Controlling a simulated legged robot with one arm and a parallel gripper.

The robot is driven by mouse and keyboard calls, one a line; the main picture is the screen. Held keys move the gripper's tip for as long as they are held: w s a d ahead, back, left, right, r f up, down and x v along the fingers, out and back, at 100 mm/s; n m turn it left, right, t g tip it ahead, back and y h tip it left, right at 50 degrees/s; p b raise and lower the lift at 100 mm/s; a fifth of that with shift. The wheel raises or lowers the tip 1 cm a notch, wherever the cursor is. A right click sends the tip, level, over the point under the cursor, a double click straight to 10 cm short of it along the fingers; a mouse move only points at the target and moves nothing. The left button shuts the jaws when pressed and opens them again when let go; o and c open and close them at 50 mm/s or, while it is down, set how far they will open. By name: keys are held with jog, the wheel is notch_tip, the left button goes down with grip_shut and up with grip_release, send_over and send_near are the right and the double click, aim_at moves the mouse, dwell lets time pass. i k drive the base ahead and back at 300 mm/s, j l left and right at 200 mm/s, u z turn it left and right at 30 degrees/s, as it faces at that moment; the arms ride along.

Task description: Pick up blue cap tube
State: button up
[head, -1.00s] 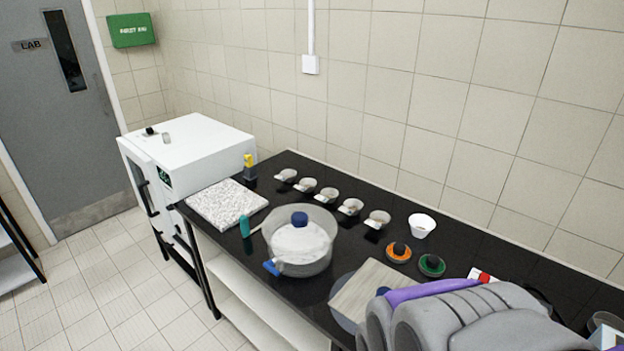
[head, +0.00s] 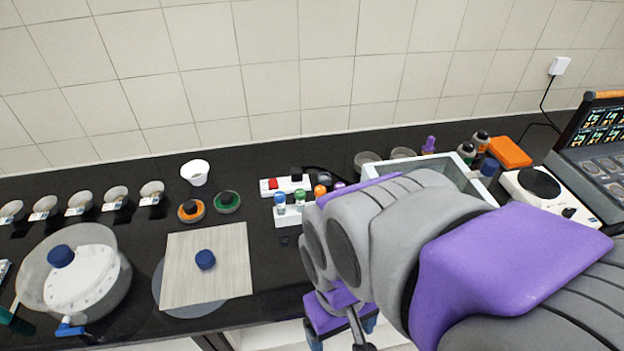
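A small tube with a blue cap (head: 280,203) stands at the left end of a small white rack (head: 291,220), in the middle of the black bench. Beside it stand a green-capped tube (head: 300,199) and an orange-capped one (head: 320,191). My large grey and purple arm covers the area just right of the rack. My gripper (head: 342,325) shows only partly, low in the picture below the arm and in front of the rack, apart from the tubes. Its fingers are too hidden to tell open from shut.
A power strip (head: 286,184) lies behind the rack. A board (head: 207,268) with a blue knob and a clear round vessel (head: 75,282) stand to the left. A grey tray (head: 478,185), an orange box (head: 509,152) and a white hotplate-like device (head: 550,195) stand right.

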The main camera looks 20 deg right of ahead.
aim_at(280, 197)
jog(key=l+z, duration=0.15)
jog(key=z, duration=1.25)
jog(key=l+u, duration=0.1)
jog(key=u, duration=1.25)
jog(key=k+j+u, duration=0.15)
jog(key=j, duration=0.6)
jog(key=i, duration=0.05)
